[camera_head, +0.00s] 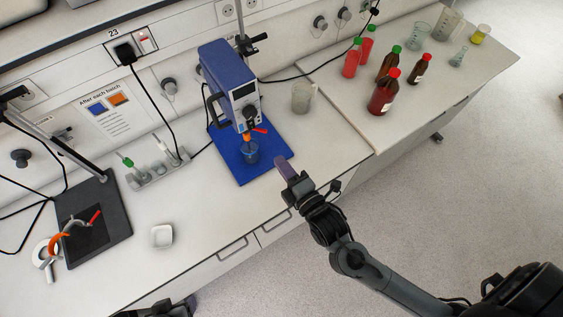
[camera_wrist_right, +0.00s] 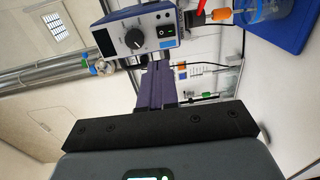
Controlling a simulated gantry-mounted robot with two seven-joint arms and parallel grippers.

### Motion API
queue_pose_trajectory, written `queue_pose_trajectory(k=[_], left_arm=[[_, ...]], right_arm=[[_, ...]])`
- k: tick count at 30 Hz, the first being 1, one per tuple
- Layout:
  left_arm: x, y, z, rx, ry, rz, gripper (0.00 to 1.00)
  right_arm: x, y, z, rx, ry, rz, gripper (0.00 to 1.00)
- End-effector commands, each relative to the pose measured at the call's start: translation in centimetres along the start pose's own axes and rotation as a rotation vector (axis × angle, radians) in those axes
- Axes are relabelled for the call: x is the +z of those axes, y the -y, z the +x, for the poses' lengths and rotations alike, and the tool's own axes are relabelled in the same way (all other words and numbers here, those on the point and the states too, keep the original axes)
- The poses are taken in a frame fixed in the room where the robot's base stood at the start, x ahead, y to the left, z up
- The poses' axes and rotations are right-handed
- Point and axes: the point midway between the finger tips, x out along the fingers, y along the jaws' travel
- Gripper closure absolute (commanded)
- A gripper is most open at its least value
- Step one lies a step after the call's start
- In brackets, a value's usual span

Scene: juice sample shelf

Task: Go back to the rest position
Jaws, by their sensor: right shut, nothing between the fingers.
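My right gripper (camera_head: 282,166) is over the front edge of the bench, just right of the blue mat, with its arm reaching back to the lower right. Its purple fingers (camera_wrist_right: 160,86) are together and hold nothing in the right wrist view. The blue stirring device (camera_head: 228,78) stands just beyond the gripper. A dark part of my left arm shows at the bottom edge of the head view, but its fingers do not show.
The blue mat (camera_head: 280,163) bears a small beaker (camera_head: 251,154) under the device. A white dish (camera_head: 161,236) is at the left. Floor is clear right of the bench.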

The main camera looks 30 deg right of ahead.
Motion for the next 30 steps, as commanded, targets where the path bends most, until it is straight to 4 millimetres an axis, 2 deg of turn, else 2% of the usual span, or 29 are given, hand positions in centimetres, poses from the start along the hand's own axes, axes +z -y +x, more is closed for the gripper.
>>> queue_pose_trajectory(k=[8,11,15,20,23,27,30], left_arm=[[-0.1,-0.1,-0.2,0.003,-0.001,-0.004,0.35],[-0.4,0.0,-1.1,0.002,-0.001,-0.003,0.35],[-1.1,0.1,-3.5,0.000,0.000,0.000,0.35],[-1.6,0.3,-4.9,-0.004,-0.003,0.006,0.35],[-1.7,0.4,-5.3,-0.007,-0.002,0.008,0.35],[-1.8,0.4,-5.5,-0.007,-0.001,0.009,0.35],[-1.7,0.4,-5.4,-0.007,0.000,0.009,0.35]], right_arm=[[0.0,0.0,-0.1,-0.003,0.000,0.000,1.00],[0.1,-0.2,-0.7,-0.023,0.008,0.009,1.00],[2.1,-2.4,-2.3,-0.095,0.048,0.064,1.00],[3.0,-1.0,-4.7,-0.361,0.083,0.356,1.00],[3.2,0.3,-7.0,-0.551,0.163,0.579,1.00],[3.6,2.0,-10.9,-0.778,0.359,0.858,1.00],[3.8,2.9,-13.3,-0.884,0.522,1.005,1.00]])
